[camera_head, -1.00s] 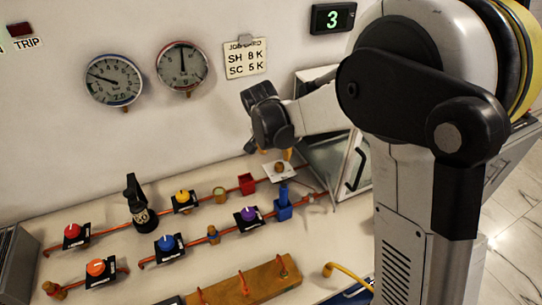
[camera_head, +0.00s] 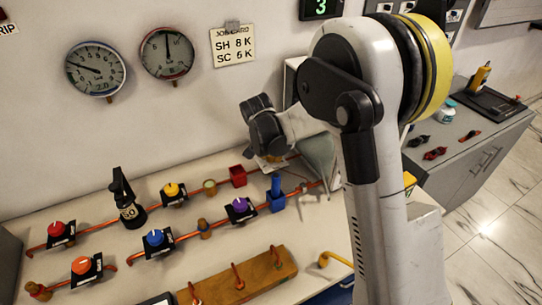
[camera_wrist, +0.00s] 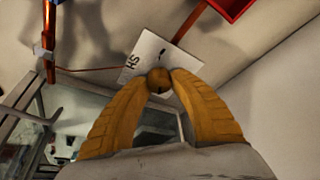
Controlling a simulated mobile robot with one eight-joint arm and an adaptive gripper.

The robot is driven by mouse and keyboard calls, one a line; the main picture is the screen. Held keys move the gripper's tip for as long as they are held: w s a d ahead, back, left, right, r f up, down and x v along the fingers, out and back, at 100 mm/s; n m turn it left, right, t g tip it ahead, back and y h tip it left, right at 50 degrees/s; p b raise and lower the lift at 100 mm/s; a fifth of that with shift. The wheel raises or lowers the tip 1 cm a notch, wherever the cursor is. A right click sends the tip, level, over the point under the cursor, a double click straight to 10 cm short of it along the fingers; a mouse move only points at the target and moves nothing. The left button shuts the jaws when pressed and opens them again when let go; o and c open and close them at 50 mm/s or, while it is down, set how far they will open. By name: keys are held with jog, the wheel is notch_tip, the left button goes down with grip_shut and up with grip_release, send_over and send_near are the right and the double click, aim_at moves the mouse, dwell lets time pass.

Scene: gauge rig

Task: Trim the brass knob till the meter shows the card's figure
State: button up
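The brass knob (camera_wrist: 159,80) stands on a white plate (camera_wrist: 150,58) marked SH in the wrist view. My gripper (camera_wrist: 160,78) has yellow fingers with their tips against both sides of the knob, apparently shut on it. In the head view my gripper (camera_head: 270,158) is down at the plate and hides the knob. The digital meter (camera_head: 321,8) shows a green 3, partly cut off at the top. The card (camera_head: 233,45) reads SH 8 K, with a less clear SC line below. Two round dial gauges (camera_head: 95,69) (camera_head: 167,53) hang left of it.
A red open box (camera_head: 238,176) and a blue valve (camera_head: 276,195) stand close to my gripper. A glass-sided case (camera_head: 320,160) stands just right.

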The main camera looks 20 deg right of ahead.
grip_shut()
jog(key=shift+n, duration=0.4)
jog(key=n+y, duration=0.2)
jog(key=n, duration=0.2)
jog(key=shift+n+t, duration=0.3)
jog(key=n+y, duration=0.1)
jog(key=n, duration=0.2)
jog(key=n+y, duration=0.1)
jog(key=n, duration=0.2)
jog(key=shift+y, duration=0.3)
jog(key=shift+n, duration=0.3)
jog(key=o, duration=0.8)
grip_release()
